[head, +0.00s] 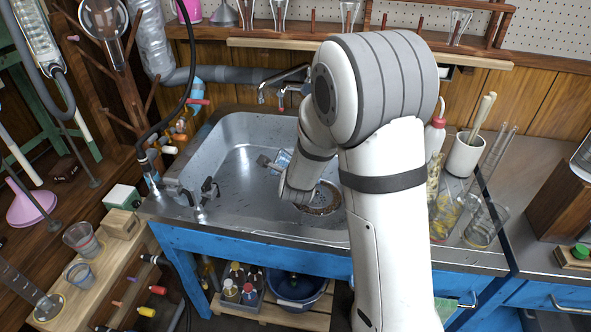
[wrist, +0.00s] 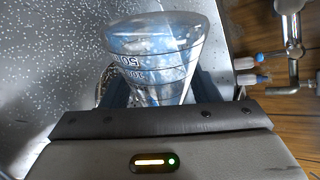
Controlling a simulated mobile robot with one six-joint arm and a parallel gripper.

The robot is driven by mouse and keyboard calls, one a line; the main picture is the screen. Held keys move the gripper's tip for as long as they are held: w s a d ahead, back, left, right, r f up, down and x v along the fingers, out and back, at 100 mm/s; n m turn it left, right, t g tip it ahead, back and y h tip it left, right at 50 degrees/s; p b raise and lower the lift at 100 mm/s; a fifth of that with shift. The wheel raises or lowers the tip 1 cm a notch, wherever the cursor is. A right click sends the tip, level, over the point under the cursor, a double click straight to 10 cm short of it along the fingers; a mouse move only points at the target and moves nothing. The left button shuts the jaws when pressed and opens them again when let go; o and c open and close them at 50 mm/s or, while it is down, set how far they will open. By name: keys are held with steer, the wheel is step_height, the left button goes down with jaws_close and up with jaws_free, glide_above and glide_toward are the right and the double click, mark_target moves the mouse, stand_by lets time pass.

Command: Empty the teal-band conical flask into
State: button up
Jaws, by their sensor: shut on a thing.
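My gripper (wrist: 162,88) is shut on a clear conical flask (wrist: 160,48) with dark graduation marks, seen close up in the wrist view. The flask's wide end points away from the gripper; it looks tilted or lying over. Its contents and a teal band cannot be made out clearly. In the head view my gripper (head: 268,161) is over the steel sink (head: 232,150), and a small pale-blue part of the flask (head: 284,158) shows beside it. My arm hides the sink's right side. A round brownish drain area (head: 325,205) shows on the sink floor.
A tap (head: 285,82) stands at the sink's back edge, and small valves (head: 207,192) at its front left. Beakers (head: 82,238) stand at lower left.

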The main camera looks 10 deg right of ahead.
steer(key=shift+d+r+m+y+b, duration=0.25)
steer(key=shift+m+y+b, duration=0.05)
steer(key=shift+b, duration=2.2)
steer(key=shift+s+r+b, duration=0.1)
steer(key=shift+r+b, duration=0.15)
steer(key=shift+b, duration=0.1)
